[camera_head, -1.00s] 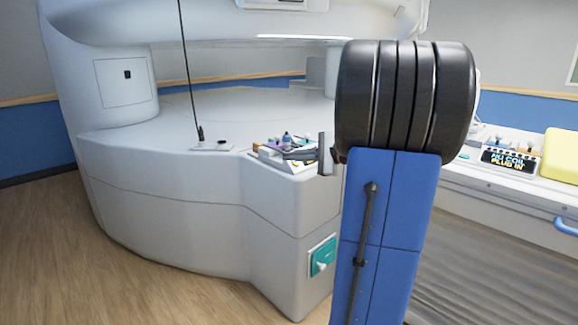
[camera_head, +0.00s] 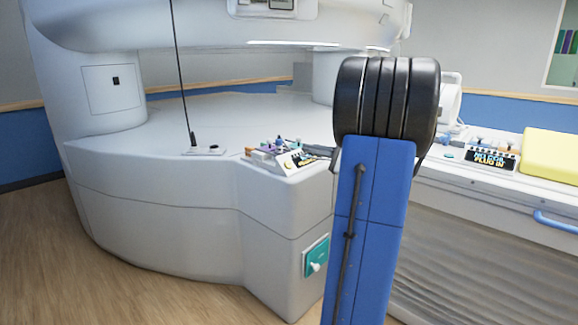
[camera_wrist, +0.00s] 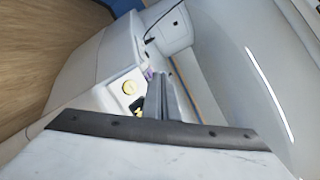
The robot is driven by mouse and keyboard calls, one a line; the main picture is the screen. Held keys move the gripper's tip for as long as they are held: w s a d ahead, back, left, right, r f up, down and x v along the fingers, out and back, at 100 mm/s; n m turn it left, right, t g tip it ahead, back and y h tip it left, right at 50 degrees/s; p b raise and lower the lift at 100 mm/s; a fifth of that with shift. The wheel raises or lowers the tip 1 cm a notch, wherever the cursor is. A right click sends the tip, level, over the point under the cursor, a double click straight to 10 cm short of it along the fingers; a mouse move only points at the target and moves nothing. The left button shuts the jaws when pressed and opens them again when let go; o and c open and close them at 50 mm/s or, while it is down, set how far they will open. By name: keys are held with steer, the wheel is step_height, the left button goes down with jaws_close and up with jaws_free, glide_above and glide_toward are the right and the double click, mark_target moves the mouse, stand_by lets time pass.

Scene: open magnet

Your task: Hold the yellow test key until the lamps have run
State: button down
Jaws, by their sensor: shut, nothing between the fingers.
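In the head view my black and blue arm hides most of the gripper. A dark display with yellow lettering is on the panel, partly hidden in the wrist view.
Several small coloured items stand behind the panel. A teal box (camera_head: 316,257) is on the base's side.

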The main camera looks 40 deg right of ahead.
mark_target(289, 165)
steer(key=shift+w+a+f, duration=0.15)
steer(key=shift+w+f, duration=1.3)
steer(key=shift+f, duration=0.05)
steer(key=shift+w+a+f, duration=0.1)
steer(key=shift+w+f, duration=1.35)
steer(key=shift+f, duration=0.05)
steer(key=shift+f, duration=0.1)
steer(key=shift+w+f, duration=0.2)
steer(key=shift+w, duration=0.05)
steer(key=shift+w+f, duration=0.3)
stand_by(4.3)
